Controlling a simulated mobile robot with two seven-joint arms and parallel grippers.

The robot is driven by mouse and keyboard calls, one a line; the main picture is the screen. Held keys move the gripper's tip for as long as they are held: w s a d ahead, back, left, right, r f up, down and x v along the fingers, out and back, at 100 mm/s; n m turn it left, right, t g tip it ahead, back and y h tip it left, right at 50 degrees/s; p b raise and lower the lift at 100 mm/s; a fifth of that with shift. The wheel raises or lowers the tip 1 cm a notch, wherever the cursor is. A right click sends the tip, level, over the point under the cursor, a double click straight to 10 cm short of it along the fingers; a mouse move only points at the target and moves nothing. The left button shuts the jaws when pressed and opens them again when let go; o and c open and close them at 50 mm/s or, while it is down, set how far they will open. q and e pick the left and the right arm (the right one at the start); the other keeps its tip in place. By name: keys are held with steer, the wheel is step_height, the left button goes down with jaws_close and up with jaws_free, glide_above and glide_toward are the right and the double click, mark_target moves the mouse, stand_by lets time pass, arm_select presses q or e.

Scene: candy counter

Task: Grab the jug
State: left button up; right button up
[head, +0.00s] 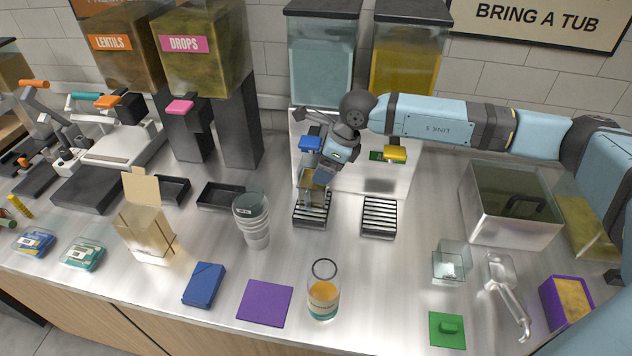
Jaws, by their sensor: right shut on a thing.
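My right gripper (322,176) reaches in from the right, below the blue lever (310,143) of a clear dispenser. It is shut on a small see-through container (311,190), which looks like the jug. The container is at the slatted drip tray (311,212); I cannot tell whether it touches the tray. The gripper partly hides it, and its handle is not clear. My left gripper is not in view.
A second drip tray (379,218) is to the right, below a yellow lever (395,154). A metal bin (510,222) is at right.

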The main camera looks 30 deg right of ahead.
steer(key=shift+r, duration=0.2)
steer(key=s+a+b, duration=0.4)
steer(key=s+a, duration=0.4)
steer(key=s, duration=0.2)
step_height(320, 180, up, 14)
steer(key=shift+s+r+b, duration=0.2)
steer(key=shift+r+b, duration=0.05)
steer(key=shift+b, duration=0.05)
stand_by(1.2)
steer(key=shift+r, duration=0.1)
